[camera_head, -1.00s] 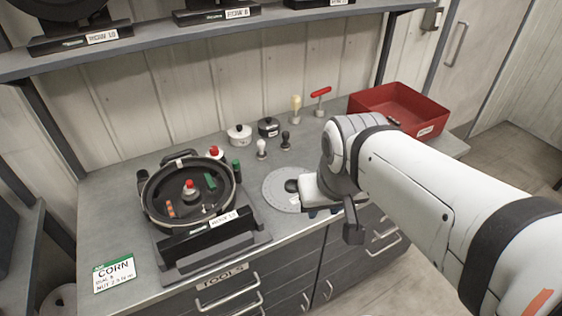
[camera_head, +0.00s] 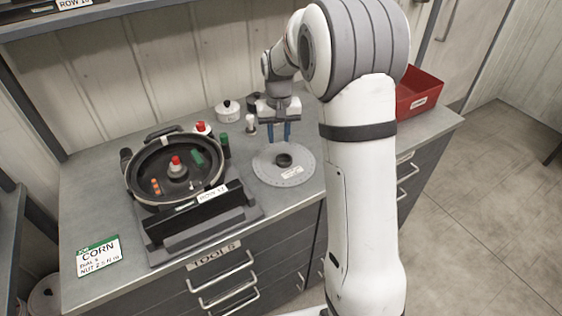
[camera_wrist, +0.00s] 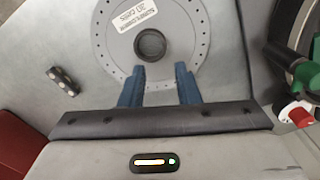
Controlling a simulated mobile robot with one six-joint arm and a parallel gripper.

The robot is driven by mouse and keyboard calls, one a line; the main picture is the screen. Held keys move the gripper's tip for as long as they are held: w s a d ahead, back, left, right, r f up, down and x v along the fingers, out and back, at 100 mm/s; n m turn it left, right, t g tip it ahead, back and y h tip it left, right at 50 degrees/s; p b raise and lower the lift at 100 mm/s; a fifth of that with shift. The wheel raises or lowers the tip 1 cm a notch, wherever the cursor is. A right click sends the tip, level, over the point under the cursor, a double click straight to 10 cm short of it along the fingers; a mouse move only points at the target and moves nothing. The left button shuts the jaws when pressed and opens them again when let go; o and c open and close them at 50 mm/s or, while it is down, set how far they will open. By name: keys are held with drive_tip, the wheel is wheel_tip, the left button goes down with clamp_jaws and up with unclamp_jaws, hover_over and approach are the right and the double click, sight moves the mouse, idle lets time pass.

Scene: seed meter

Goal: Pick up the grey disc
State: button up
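The grey disc (camera_head: 265,168) lies flat on the bench, right of the round black seed meter (camera_head: 140,185). It has a dark round hub at its centre, small holes near its rim and a white label. In the wrist view the disc (camera_wrist: 190,45) fills the upper middle. My gripper (camera_head: 279,140) points down at the disc's back edge. Its two blue fingers are apart with nothing between them but a view of the disc's rim. In the wrist view my gripper (camera_wrist: 158,78) overlaps the rim nearest it. I cannot tell its exact height above the disc.
A white lidded pot (camera_head: 228,111) and a white-topped knob (camera_head: 251,124) stand behind the disc. A red tray (camera_head: 418,92) is at the back right, partly behind my arm. A CORN card (camera_head: 98,256) lies front left.

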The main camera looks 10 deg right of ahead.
sight(277, 159)
drive_tip(key=f, duration=0.3)
drive_tip(key=f+p, duration=0.1)
drive_tip(key=f, duration=0.4)
drive_tip(key=shift+a+f+p, duration=0.3)
drive_tip(key=shift+f+p, duration=0.05)
drive_tip(key=shift+c, duration=0.2)
clamp_jaws()
